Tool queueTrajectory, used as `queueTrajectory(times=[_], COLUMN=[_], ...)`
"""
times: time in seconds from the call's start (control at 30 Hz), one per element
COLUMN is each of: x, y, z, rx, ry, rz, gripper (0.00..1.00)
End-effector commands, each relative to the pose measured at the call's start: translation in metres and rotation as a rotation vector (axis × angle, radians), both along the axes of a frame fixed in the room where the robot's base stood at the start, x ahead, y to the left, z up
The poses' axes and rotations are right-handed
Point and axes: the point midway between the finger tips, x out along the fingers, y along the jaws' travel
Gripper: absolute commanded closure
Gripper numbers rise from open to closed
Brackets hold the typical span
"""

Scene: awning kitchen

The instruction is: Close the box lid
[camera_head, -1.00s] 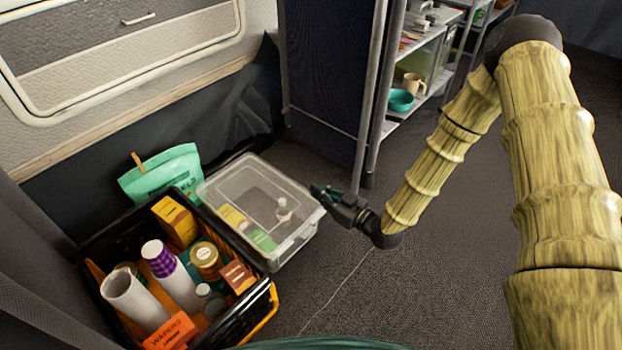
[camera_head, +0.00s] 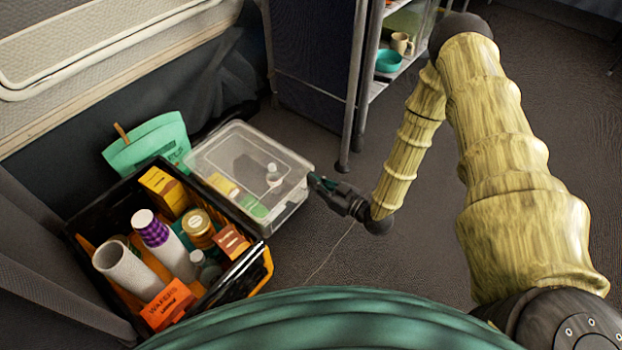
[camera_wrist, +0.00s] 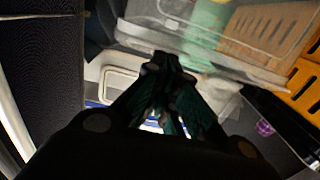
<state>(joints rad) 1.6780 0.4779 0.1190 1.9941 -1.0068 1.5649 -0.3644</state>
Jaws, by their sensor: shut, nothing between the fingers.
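A clear plastic box (camera_head: 284,212) stands on the floor, with a white-capped bottle and yellow and green items showing inside. Its clear lid (camera_head: 235,150) lies over the top; I cannot tell whether it is fully seated. My gripper (camera_head: 314,181) is shut and empty at the box's right edge, at about rim height. I cannot tell whether it touches the box. In the wrist view, the fingertips of my gripper (camera_wrist: 165,62) point at the clear box's side (camera_wrist: 215,62).
A black and orange crate (camera_head: 257,274) full of packages and bottles stands against the box's left side. A green bag (camera_head: 150,146) is behind it. A shelf rack (camera_head: 352,100) stands behind the box. The floor (camera_head: 420,255) to the right is open.

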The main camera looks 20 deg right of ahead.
Motion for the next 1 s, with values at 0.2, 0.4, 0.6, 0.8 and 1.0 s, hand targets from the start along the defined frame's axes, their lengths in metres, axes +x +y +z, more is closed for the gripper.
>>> queueTrajectory(times=[0.2, 0.4, 0.6, 0.8, 1.0], x=[-0.003, -0.003, -0.003, -0.002, -0.01], y=[-0.004, -0.004, -0.003, -0.001, -0.004], z=[-0.017, -0.016, -0.001, 0.026, 0.039], rx=[-0.018, -0.018, -0.018, -0.012, -0.006], ry=[0.023, 0.023, 0.018, 0.007, 0.0], rz=[-0.002, -0.003, -0.002, 0.0, 0.003], gripper=[1.0, 1.0, 1.0, 1.0, 1.0])
